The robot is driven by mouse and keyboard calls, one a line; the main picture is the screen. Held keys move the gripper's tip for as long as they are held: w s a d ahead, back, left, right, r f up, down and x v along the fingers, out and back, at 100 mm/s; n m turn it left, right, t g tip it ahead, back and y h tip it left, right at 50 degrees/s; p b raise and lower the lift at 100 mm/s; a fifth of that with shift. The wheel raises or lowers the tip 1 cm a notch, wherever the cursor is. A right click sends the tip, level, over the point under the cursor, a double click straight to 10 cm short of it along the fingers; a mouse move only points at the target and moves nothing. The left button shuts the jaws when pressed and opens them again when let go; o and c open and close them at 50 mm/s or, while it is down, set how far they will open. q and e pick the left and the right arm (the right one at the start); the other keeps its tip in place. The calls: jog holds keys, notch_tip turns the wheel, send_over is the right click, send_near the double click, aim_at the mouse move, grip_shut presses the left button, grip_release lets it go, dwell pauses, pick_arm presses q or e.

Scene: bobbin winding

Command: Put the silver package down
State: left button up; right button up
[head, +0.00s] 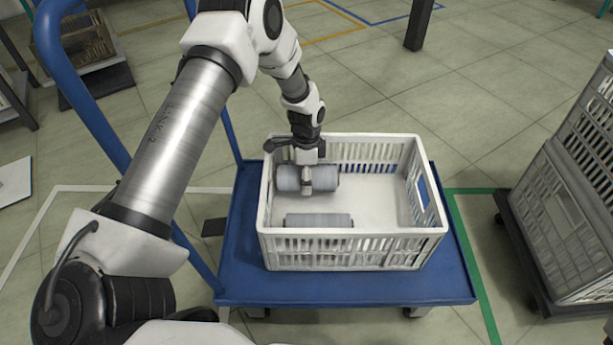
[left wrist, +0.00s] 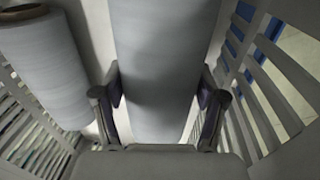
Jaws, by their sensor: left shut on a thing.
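The silver package is a grey-silver cylinder (head: 323,178) lying on its side in the back left of a white slatted crate (head: 350,261). My left gripper (head: 307,188) reaches down into the crate and is shut around the middle of the cylinder. In the left wrist view the cylinder (left wrist: 158,65) runs between the two fingers, which touch or nearly touch its sides. Whether it rests on the crate floor is hard to tell. My right gripper is not in view.
A second similar roll (head: 318,220) lies near the crate's front wall; it also shows in the left wrist view (left wrist: 42,65). The crate's right half is empty. The crate stands on a blue cart (head: 340,289). Stacked grey crates (head: 570,215) stand at the right.

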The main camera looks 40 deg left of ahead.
pick_arm(q)
jog(key=o, duration=1.1)
jog(key=shift+s+f, duration=0.1)
jog(key=shift+f, duration=0.05)
jog(key=r+p, duration=0.1)
jog(key=r, duration=0.3)
jog(key=r+p, duration=0.2)
jog(key=r, duration=0.2)
jog(key=w+r+p, duration=0.1)
jog(key=r+p, duration=0.1)
jog(key=r, duration=0.3)
jog(key=shift+w+a+r, duration=0.1)
jog(key=shift+a, duration=0.25)
